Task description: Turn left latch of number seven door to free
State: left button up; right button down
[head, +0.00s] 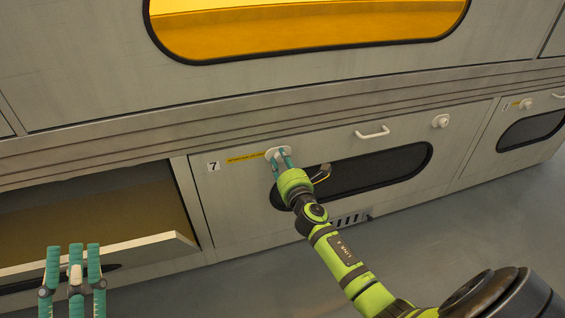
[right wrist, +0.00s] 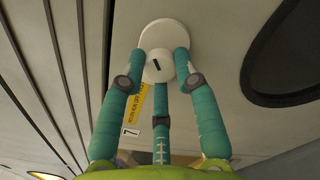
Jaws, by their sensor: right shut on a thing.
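The number seven door carries a black "7" label (head: 213,166) and a yellow strip (head: 246,157) at its upper left. Its left latch (head: 271,153) is a round white disc with a knob; in the right wrist view (right wrist: 163,32) the knob's black mark is tilted. My right gripper (head: 281,157) is shut on this knob, with teal fingers on either side of it and a third finger below in the wrist view. The fingers hide part of the latch. The door's right latch (head: 441,121) is untouched. My left gripper (head: 74,247) is open and empty at the lower left.
A white handle (head: 372,132) and a dark oval window (head: 385,172) are on the number seven door. To its left, a lowered door (head: 150,240) stands open before an empty bay. An amber window (head: 310,30) is above. The grey floor is clear.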

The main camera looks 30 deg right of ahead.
jog(key=shift+m, duration=1)
jog(key=m, duration=0.2)
jog(key=shift+r+m, duration=0.1)
jog(key=shift+m, duration=0.9)
pick_arm(q)
jog(key=shift+w+f, duration=0.15)
jog(key=shift+w, duration=0.05)
pick_arm(e)
jog(key=shift+m, duration=0.7)
pick_arm(q)
jog(key=shift+a+f, duration=0.1)
jog(key=shift+f, duration=0.05)
pick_arm(e)
jog(key=c, duration=0.9)
grip_release()
jog(key=shift+s, duration=0.1)
